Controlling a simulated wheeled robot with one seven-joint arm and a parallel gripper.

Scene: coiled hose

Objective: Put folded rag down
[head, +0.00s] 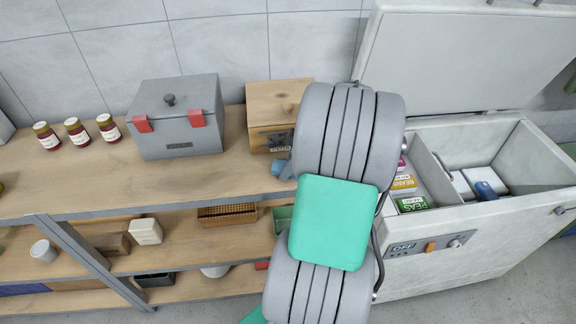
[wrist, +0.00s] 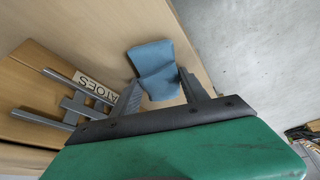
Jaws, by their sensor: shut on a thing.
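The folded rag (wrist: 152,62) is blue and shows between the fingertips of my gripper (wrist: 160,88) in the wrist view. My gripper is shut on it. In the head view a small blue part of the rag (head: 281,167) shows at the left edge of my arm, by the wooden shelf top (head: 215,178). My arm hides the rest of the rag and most of the gripper there. I cannot tell whether the rag touches the shelf top.
A labelled wooden box (head: 262,98) stands just behind the rag, with a grey lidded box (head: 180,118) to its left. Several jars (head: 76,132) stand farther left. An open chest freezer (head: 480,245) is at right. The shelf's front left is clear.

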